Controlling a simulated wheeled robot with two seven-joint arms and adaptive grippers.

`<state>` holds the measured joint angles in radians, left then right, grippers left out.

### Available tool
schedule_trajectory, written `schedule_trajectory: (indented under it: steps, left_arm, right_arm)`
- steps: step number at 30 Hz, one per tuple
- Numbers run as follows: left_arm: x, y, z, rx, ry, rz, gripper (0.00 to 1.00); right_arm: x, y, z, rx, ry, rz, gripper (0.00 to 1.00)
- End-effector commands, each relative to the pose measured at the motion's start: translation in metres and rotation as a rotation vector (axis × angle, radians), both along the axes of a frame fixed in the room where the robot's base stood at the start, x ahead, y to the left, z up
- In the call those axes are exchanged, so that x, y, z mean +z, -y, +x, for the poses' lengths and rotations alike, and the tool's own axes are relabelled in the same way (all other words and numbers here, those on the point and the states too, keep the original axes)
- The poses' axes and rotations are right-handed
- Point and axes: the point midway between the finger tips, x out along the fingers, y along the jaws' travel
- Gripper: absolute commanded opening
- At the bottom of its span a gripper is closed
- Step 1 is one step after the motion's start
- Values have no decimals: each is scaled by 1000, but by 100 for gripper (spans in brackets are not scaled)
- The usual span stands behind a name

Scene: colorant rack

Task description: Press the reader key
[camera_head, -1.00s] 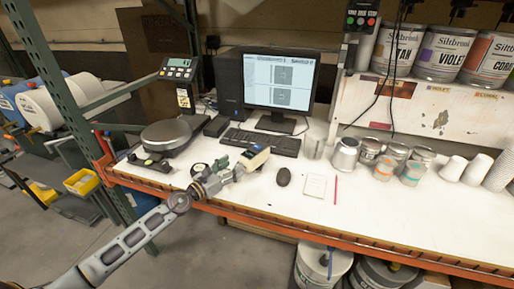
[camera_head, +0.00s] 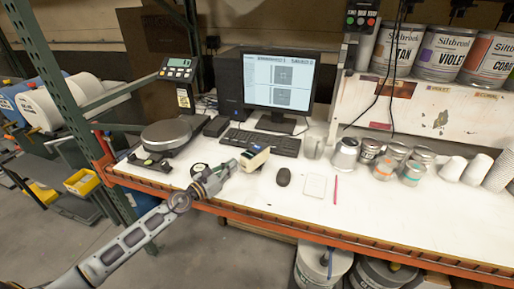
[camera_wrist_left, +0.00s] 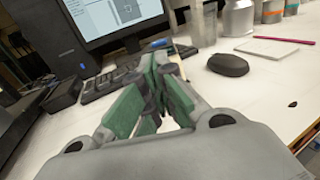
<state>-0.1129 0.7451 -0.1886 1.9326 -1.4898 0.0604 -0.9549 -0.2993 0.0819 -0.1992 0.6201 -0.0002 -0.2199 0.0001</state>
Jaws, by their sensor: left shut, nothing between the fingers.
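The reader (camera_head: 254,158) is a small pale handheld device with a yellowish side and a dark spot on its face. It rests on the white bench in front of the keyboard. My left gripper (camera_head: 232,166) is shut and empty, low over the bench just left of the reader, its tips pointing at it. I cannot tell if a small gap separates them. In the left wrist view the green-padded fingers (camera_wrist_left: 158,68) come together and hide most of what lies ahead. The reader's key is too small to make out. My right gripper is out of view.
A keyboard (camera_head: 261,142) and monitor (camera_head: 281,82) stand behind the reader. A black mouse (camera_head: 283,177), notepad (camera_head: 315,186) and pink pencil (camera_head: 336,189) lie to the right. A round-plate scale (camera_head: 166,134) is at left. Metal cans (camera_head: 345,154) stand right. The bench front is mostly clear.

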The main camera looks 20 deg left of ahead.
Motion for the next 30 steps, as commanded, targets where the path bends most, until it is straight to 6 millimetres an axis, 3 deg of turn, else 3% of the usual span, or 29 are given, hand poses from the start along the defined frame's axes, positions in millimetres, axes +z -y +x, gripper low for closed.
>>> schedule_trajectory:
  steps: [7,23,30]
  left_arm:
    - [0,0,0,0,0,0,0]
    - [0,0,0,0,1,0,0]
    - [17,0,7,0,25,0,0]
  right_arm:
    - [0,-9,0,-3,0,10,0]
    - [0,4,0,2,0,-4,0]
    - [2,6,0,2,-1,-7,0]
